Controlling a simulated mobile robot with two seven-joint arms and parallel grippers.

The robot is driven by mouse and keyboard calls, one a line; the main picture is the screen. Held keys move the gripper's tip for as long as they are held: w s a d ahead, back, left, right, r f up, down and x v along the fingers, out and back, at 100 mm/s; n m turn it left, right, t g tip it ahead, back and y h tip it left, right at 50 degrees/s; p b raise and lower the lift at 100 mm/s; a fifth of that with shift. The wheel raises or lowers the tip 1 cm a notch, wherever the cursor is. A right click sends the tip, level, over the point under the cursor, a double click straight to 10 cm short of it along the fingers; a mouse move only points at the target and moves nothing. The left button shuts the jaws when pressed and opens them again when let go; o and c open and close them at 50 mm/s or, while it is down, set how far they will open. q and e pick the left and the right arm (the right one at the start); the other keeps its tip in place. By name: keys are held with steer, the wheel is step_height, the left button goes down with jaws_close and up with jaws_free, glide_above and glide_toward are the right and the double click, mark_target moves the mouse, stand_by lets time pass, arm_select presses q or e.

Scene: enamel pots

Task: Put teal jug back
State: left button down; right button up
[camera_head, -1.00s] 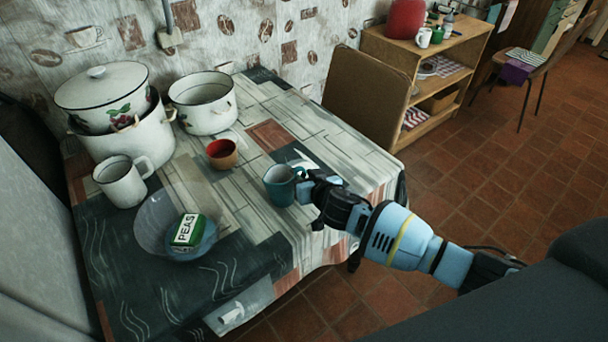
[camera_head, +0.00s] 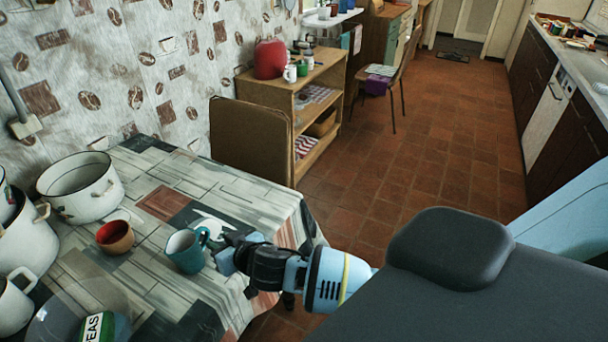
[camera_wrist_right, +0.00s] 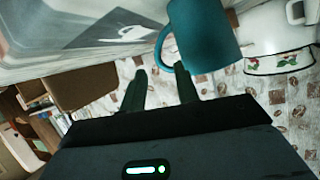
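The teal jug (camera_head: 186,252) stands upright near the right part of the table, to the right of a small red-brown cup. My right gripper (camera_head: 226,256) is at the jug's handle side, at about the jug's height. In the right wrist view the jug (camera_wrist_right: 204,38) is just beyond the fingertips. The two fingers (camera_wrist_right: 161,80) are apart there, with the handle by the gap between the tips. I cannot tell whether they touch the handle. My left gripper is in neither current view.
The red-brown cup (camera_head: 115,237), a white enamel pot (camera_head: 84,200) and a packet of peas (camera_head: 98,328) are on the table (camera_head: 240,205). A wooden shelf (camera_head: 318,85) stands beyond. Tiled floor is open to the right.

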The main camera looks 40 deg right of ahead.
steer(key=shift+n+g+y, duration=0.4)
steer(key=shift+g+y, duration=0.3)
steer(key=s+a+f, duration=0.1)
steer(key=s+f, duration=0.1)
steer(key=s+a+f, duration=0.1)
steer(key=s, duration=0.2)
steer(key=s+a+f, duration=0.1)
steer(key=s+f, duration=0.1)
steer(key=shift+s+f, duration=0.35)
steer(key=shift+s, duration=0.05)
steer(key=s+d+f+g, duration=0.1)
steer(key=s+f, duration=0.3)
steer(key=s, duration=0.7)
steer(key=s+d+f+g, duration=0.1)
steer(key=s+f, duration=0.2)
steer(key=s, duration=0.8)
steer(key=s+d+f+n+g+h, duration=0.1)
steer(key=s+f, duration=0.3)
steer(key=s, duration=0.8)
steer(key=shift+d+f+g, duration=0.3)
steer(key=shift+d+g, duration=0.05)
steer(key=shift+g, duration=0.25)
